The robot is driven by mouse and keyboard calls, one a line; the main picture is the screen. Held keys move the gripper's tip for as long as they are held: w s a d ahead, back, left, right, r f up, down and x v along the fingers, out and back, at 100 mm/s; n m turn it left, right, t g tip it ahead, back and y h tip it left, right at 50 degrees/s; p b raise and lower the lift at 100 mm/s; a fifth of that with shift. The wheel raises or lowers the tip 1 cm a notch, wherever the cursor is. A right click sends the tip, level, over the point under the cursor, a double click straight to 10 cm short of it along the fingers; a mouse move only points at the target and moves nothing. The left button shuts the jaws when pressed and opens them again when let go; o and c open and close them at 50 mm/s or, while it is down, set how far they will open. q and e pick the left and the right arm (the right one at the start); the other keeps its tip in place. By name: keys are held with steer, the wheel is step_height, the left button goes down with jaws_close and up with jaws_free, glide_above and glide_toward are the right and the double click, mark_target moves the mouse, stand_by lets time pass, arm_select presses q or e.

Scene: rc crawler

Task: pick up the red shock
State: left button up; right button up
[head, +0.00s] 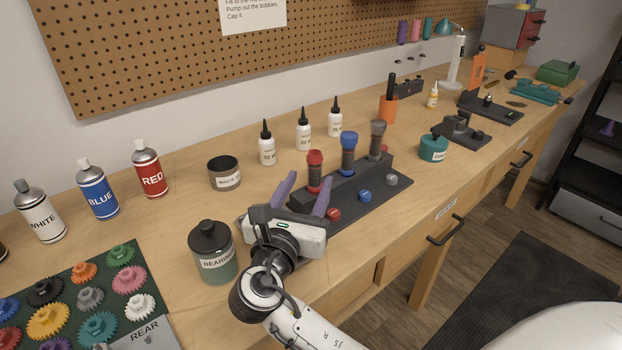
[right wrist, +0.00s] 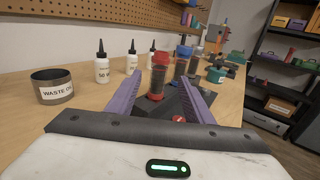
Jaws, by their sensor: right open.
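The red shock (head: 315,170) stands upright in a dark stand (head: 400,188) on the bench, at the left end of a row with a blue shock (head: 348,150) and a grey shock (head: 377,138). My right gripper (head: 309,179) is open, its purple fingers pointing toward the red shock from the near left. In the right wrist view the red shock (right wrist: 158,75) shows between the two open fingers (right wrist: 161,79), ahead of them; I cannot tell whether the tips flank it. Its lower part is partly hidden in the head view. My left gripper is not in view.
Red, blue and grey caps (head: 365,196) sit along the stand's front. A bearing jar (head: 212,255) is left of my gripper, a waste cup (head: 224,174) behind. White bottles (head: 303,130) stand behind the shocks. The bench front right of the stand is clear.

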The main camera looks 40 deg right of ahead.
mark_target(313, 173)
steer(key=shift+x, duration=3.2)
steer(key=shift+a, duration=0.15)
jaws_close()
